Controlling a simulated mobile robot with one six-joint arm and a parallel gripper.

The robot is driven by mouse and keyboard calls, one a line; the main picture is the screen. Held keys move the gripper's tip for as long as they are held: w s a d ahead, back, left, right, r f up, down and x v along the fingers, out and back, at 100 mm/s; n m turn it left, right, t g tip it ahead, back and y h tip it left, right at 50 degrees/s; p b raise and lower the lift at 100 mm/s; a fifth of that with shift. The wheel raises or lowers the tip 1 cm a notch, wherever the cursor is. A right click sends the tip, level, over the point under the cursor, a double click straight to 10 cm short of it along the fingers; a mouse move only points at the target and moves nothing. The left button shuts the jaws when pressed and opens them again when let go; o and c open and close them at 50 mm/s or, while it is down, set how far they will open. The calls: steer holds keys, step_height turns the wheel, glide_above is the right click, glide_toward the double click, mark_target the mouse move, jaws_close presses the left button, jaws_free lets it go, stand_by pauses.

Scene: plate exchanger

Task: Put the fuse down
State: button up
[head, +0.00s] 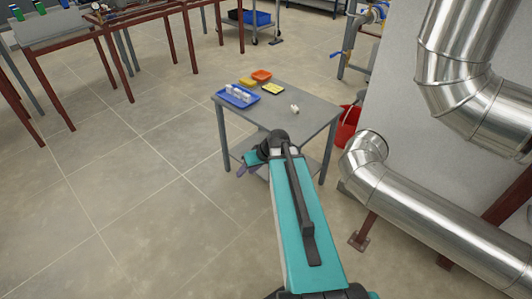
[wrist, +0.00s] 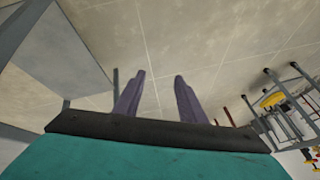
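My gripper (head: 243,169) shows in the head view in front of the grey table's left front leg, below the level of the tabletop. In the wrist view its two purple fingers (wrist: 161,82) stand apart with only floor visible between them. A small white object (head: 294,109), perhaps the fuse, lies on the right half of the grey table (head: 305,124), apart from my gripper. A blue tray (head: 222,98) on the table's left side holds several white cylinders (head: 238,93), which may also be fuses.
An orange container (head: 261,75), a yellow container (head: 248,82) and a yellow-green item (head: 273,89) sit at the table's back. A red bucket (head: 347,128) and silver pipes (head: 430,220) stand to the right. Open floor (head: 150,190) lies left.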

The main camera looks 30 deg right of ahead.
steer(key=s+a+f+g+h+b, duration=0.1)
steer(key=s+a+f+g, duration=0.25)
steer(key=a+f, duration=0.4)
steer(key=s+a+f+g+h, duration=0.15)
steer(key=s+a+f, duration=0.35)
steer(key=a, duration=0.5)
steer(key=s+a+f+g+b, duration=0.1)
steer(key=s+f+b, duration=0.3)
steer(key=s+f, duration=0.8)
steer(key=s+a+f+g+b, duration=0.1)
steer(key=s+f+g+b, duration=0.3)
steer(key=s+f, duration=0.8)
step_height(320, 180, down, 3)
steer(key=shift+a+r+n+b, duration=0.15)
steer(key=shift+a+n+b, duration=0.25)
steer(key=shift+b, duration=0.1)
steer(key=shift+h, duration=0.25)
steer(key=shift+c, duration=0.7)
